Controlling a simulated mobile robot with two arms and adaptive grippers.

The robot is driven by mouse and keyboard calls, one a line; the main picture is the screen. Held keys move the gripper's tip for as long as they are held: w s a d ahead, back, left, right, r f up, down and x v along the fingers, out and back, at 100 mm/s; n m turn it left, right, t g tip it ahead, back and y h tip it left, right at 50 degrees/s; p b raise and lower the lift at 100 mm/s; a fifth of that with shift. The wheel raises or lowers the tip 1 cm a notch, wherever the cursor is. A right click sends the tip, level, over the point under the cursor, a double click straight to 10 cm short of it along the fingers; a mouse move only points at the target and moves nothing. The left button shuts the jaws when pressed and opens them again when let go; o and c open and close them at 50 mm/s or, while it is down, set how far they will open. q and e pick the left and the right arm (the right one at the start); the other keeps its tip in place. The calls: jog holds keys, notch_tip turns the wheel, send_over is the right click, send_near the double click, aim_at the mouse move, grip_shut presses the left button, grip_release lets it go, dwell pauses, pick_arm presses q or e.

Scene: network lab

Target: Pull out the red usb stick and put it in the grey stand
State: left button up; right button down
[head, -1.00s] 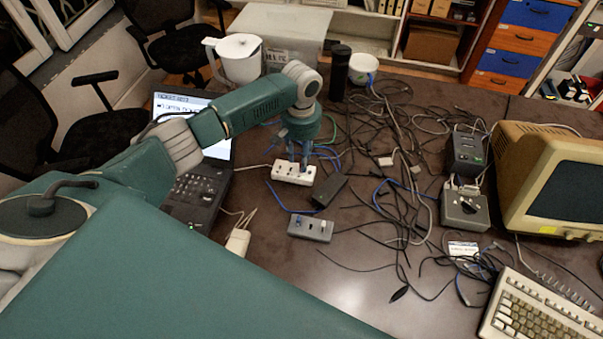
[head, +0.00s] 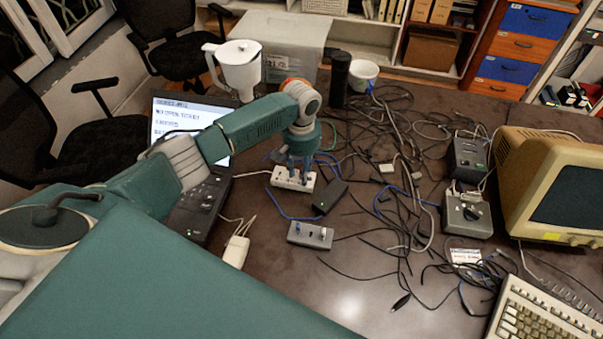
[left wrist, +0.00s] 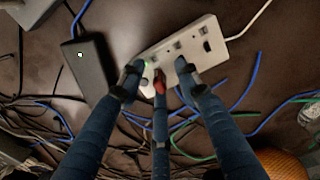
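The white hub (head: 281,183) lies on the table under my left gripper (head: 296,176); it also shows in the left wrist view (left wrist: 207,47). The red usb stick (left wrist: 160,82) is a small red spot at the hub's near edge, between my left fingertips (left wrist: 158,76) and partly hidden by the middle finger. Gaps show between it and the two outer fingers, so the gripper looks open around it. Whether the middle finger touches it I cannot tell. The grey stand (head: 310,238) lies nearer to me than the hub and bears small blue and whitish pieces. My right gripper is out of view.
A black box (head: 331,196) lies right beside the hub. Loose cables (head: 395,190) cover the table's middle and right. A laptop (head: 193,205) is under my left arm. A white adapter (head: 235,251) lies left of the stand. The table in front of the stand is fairly clear.

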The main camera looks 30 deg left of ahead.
pick_arm(q)
jog(key=shift+p, duration=0.7)
dwell(0.5)
grip_shut()
dwell(0.5)
